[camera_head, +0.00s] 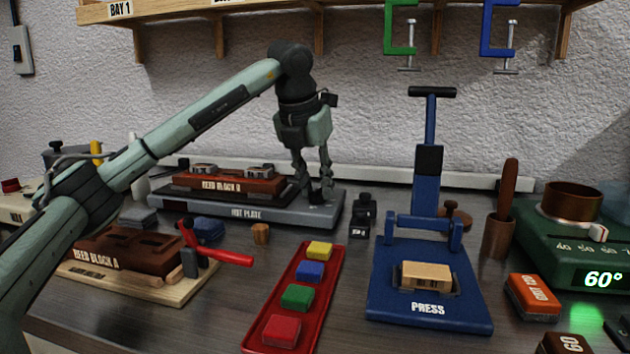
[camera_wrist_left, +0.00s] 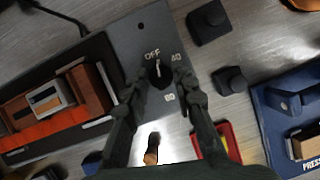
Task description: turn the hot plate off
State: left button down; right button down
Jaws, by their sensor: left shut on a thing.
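The grey hot plate (camera_head: 262,210) stands against the back wall, with reed block B (camera_head: 222,183) lying on it. Its dark round knob (camera_wrist_left: 158,76) is at the plate's right end, with the marks OFF, 40 and 80 around it. In the wrist view, a pale pointer line on the knob appears to point up toward OFF. My left gripper (camera_head: 318,198) reaches down over this end, its fingers on either side of the knob and shut on it. It also shows in the wrist view (camera_wrist_left: 156,82). The fingers mostly hide the knob in the head view. My right gripper is not in view.
Small black weights (camera_head: 361,215) stand just right of the plate. The blue press (camera_head: 430,290) is farther right. A red tray (camera_head: 256,340) with coloured blocks lies in front. Reed block A (camera_head: 130,252) and a red-handled tool (camera_head: 228,257) are at front left.

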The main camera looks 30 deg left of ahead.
pick_arm(q)
jog(key=shift+n+y, duration=0.4)
jog(key=shift+n, duration=0.6)
jog(key=c, duration=1.3)
grip_release()
jog(key=shift+o, duration=0.2)
jog(key=shift+r, duration=0.1)
jog(key=v, duration=1.2)
jog(key=shift+w, duration=0.15)
